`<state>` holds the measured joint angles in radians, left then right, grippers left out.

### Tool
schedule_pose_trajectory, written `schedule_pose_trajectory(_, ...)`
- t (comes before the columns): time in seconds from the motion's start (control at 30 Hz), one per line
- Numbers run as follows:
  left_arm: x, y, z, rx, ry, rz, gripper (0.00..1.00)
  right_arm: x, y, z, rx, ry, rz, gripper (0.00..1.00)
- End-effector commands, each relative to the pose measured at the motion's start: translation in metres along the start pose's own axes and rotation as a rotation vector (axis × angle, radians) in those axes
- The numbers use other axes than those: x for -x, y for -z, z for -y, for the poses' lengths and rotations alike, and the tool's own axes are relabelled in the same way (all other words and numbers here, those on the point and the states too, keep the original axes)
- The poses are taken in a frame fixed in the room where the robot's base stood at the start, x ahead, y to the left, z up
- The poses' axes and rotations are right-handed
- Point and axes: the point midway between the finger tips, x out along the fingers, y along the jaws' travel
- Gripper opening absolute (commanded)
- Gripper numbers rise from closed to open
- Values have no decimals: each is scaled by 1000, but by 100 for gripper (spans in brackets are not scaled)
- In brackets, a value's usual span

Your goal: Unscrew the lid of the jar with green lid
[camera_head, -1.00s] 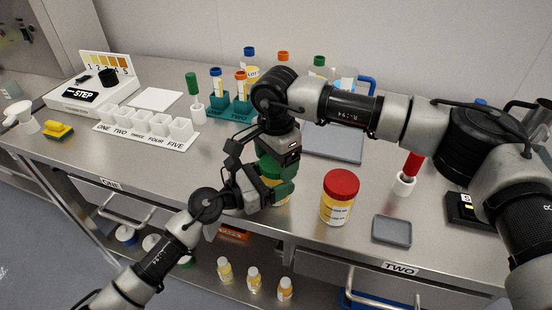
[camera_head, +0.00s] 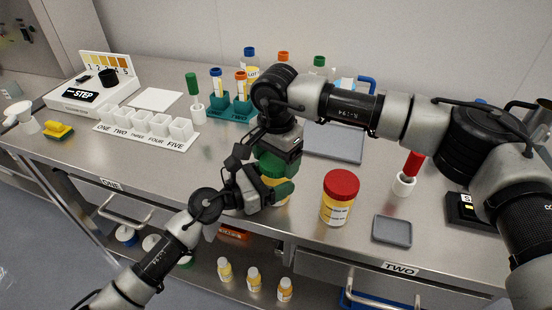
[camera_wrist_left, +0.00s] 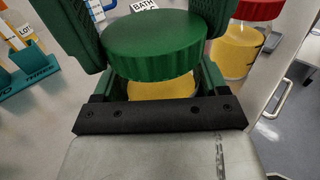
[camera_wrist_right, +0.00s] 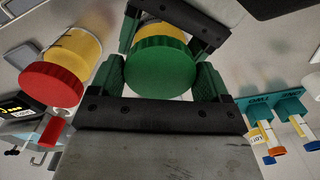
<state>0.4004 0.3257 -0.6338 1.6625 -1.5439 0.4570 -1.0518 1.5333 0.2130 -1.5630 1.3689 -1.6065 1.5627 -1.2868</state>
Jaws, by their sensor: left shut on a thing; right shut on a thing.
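The jar with the green lid (camera_head: 270,167) stands near the table's front edge, mostly hidden by my grippers. Its yellow body (camera_wrist_left: 160,88) shows under the lid in the left wrist view. My left gripper (camera_head: 272,190) comes in low from the left and is shut on the jar's body. My right gripper (camera_head: 278,158) points down from above and is shut on the green lid, which also shows between its fingers in the right wrist view (camera_wrist_right: 160,66). I cannot tell whether there is a gap between lid and jar.
A red-lidded yellow jar (camera_head: 339,197) stands close on the right, with a grey tray (camera_head: 392,230) beyond it. A teal rack (camera_head: 232,108) with tubes stands behind. White cups (camera_head: 140,122) are at the left. Bare table lies left of my grippers.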

Motion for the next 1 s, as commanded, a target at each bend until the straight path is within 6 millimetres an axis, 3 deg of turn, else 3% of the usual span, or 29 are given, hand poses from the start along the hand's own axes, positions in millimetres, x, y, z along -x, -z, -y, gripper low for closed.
schedule_pose_trajectory(0.5,0,1,0,1,1,-2,8,18,0,0,0,0,1,49)
schedule_pose_trajectory(0.87,0,1,0,1,1,-2,8,20,0,0,0,0,0,49)
schedule_pose_trajectory(1.0,0,1,0,1,1,-2,8,31,0,0,0,2,-2,49)
